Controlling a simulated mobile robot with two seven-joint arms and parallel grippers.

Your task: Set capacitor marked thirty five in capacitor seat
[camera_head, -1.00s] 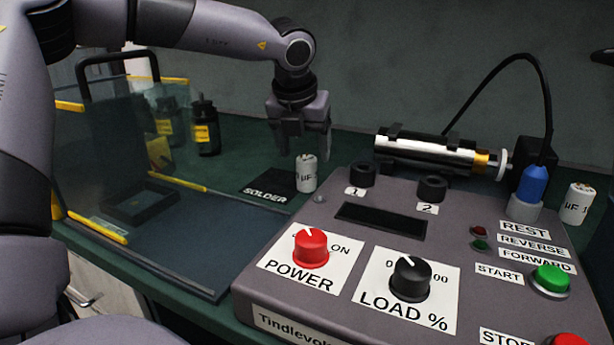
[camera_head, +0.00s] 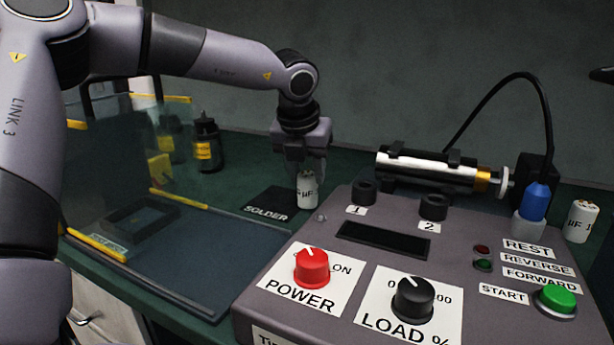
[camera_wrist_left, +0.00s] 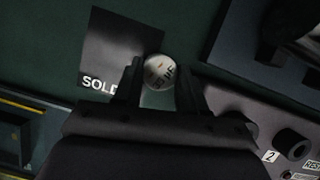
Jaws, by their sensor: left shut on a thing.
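A white capacitor (camera_head: 307,191) with partly hidden "µF" lettering stands upright beside the black SOLDER mat; I cannot read its number clearly. My left gripper (camera_head: 306,172) points down and is shut on its upper part. In the left wrist view the capacitor's round top (camera_wrist_left: 160,72) sits between the fingertips (camera_wrist_left: 160,84). Another white capacitor (camera_head: 581,221), marked "µF" with a cut-off number, stands right of the console. Two black ring sockets, numbered 1 (camera_head: 364,191) and 2 (camera_head: 433,206), are on the console; I cannot tell which part is the capacitor seat.
The grey console (camera_head: 340,213) carries knobs, buttons and a silver cylinder (camera_head: 427,168). A blue-tipped part (camera_head: 535,201) stands at its right. The SOLDER mat (camera_head: 270,203), a clear panel with yellow edging (camera_head: 180,200) and dark bottles (camera_head: 207,145) are left.

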